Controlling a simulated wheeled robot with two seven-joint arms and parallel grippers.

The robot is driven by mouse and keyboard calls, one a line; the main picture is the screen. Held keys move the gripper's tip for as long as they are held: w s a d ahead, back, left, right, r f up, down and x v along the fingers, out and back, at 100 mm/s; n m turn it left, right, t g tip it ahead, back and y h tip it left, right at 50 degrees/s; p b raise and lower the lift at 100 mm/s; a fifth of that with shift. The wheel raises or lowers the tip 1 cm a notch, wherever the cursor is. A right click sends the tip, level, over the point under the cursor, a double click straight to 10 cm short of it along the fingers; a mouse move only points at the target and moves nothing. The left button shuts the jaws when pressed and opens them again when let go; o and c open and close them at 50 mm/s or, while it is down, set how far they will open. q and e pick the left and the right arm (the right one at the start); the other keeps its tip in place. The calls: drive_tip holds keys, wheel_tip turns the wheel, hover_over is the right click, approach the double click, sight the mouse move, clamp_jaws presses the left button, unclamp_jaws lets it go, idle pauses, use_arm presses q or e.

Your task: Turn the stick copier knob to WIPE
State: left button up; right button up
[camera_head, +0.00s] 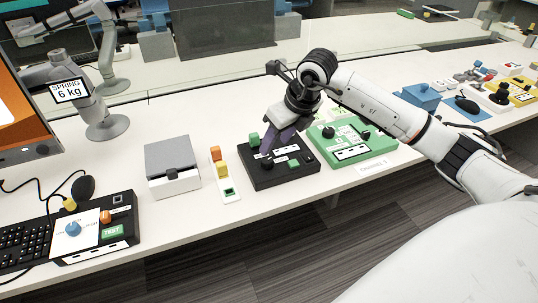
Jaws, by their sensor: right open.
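A black box (302,172) with a green stick at its back left corner, a dark round knob (267,164) and white labels stands on the white table; it looks like the stick copier. The label words are too small to read, so I cannot tell the knob's setting. My right gripper (279,146) comes down from above with its dark fingers open over the left part of the box, close to the knob. I cannot tell whether they touch it. The fingers hide part of the box's top. My left gripper is not in view.
A green box (372,151) stands just right of the black box. A white strip with coloured blocks (225,180) and a grey-lidded box (172,165) stand to its left. A black test box (120,222) and a keyboard (22,240) are farther left. The table's front edge is near.

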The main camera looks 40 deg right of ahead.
sight(267, 160)
drive_tip(key=x, duration=0.6)
drive_tip(key=d+x, duration=0.1)
drive_tip(key=x, duration=0.3)
drive_tip(key=shift+p, duration=0.3)
drive_tip(key=shift+c, duration=0.6)
drive_tip(key=c, duration=0.9)
